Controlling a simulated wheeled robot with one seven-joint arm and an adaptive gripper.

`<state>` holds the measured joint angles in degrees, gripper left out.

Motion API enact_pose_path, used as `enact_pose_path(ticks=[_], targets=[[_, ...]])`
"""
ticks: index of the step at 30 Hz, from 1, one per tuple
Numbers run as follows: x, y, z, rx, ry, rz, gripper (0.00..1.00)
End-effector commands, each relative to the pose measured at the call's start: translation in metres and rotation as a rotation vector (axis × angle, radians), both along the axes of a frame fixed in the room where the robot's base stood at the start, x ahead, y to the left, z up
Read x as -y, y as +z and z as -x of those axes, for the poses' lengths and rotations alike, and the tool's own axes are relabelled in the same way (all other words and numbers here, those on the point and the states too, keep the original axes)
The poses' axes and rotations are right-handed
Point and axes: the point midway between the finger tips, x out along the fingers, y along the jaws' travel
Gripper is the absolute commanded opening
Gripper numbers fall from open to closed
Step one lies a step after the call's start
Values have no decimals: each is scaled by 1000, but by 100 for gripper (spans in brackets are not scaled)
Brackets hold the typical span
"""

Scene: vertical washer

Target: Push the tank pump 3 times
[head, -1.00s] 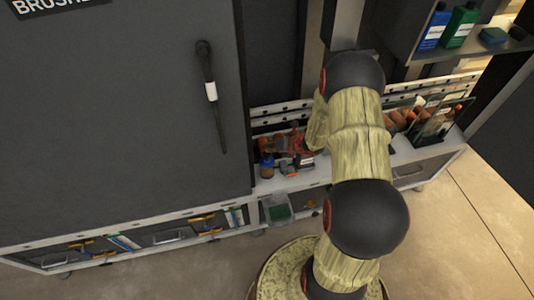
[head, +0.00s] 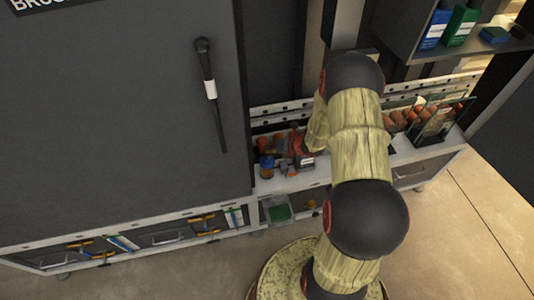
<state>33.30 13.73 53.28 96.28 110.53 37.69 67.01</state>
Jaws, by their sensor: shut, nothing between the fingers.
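My arm reaches up through the middle of the head view and folds over at a black joint near the top. My gripper does not show; the arm links hide that area. No tank pump can be made out with certainty. A small blue bottle (head: 266,166) stands on the bench ledge left of my arm. A red device (head: 299,147) stands just right of it, close to my arm's folded part, with small orange and grey parts at its foot. I cannot tell whether my arm touches it.
A green-bottomed bin (head: 277,209) hangs below the ledge. Blue and green containers (head: 460,26) stand on an upper right shelf. The floor (head: 460,220) at right is clear.

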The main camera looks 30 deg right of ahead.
Motion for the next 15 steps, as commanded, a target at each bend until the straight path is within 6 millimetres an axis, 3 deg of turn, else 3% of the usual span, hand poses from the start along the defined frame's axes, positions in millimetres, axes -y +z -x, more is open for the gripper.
enact_pose_path(ticks=[15], targets=[[-1, -8, 1, -3, 1, -1, 0]])
